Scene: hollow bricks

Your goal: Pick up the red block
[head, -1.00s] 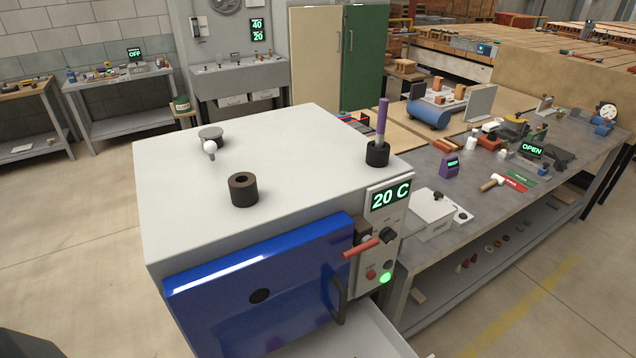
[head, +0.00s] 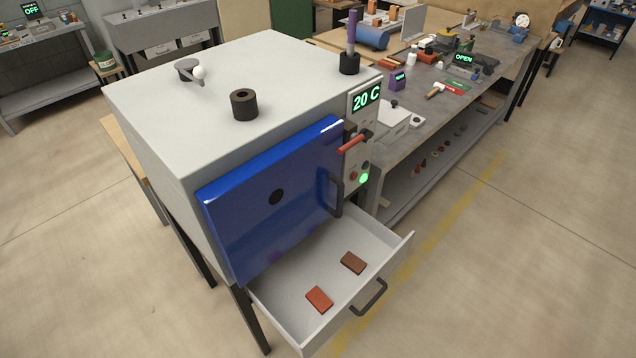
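A red block (head: 319,299) lies flat in the open white drawer (head: 284,316) under the blue-doored oven, toward the drawer's front left. A darker brown-red block (head: 353,263) lies in the same drawer, behind it and to the right, apart from it. The drawer is pulled out and has a dark handle (head: 369,297) on its front. Neither of my grippers shows in the head view.
The grey oven (head: 250,70) has a shut blue door (head: 270,200) with a dark handle, above the drawer. A long workbench (head: 425,130) with tools stands to the right. The floor (head: 500,270) right of the drawer is clear.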

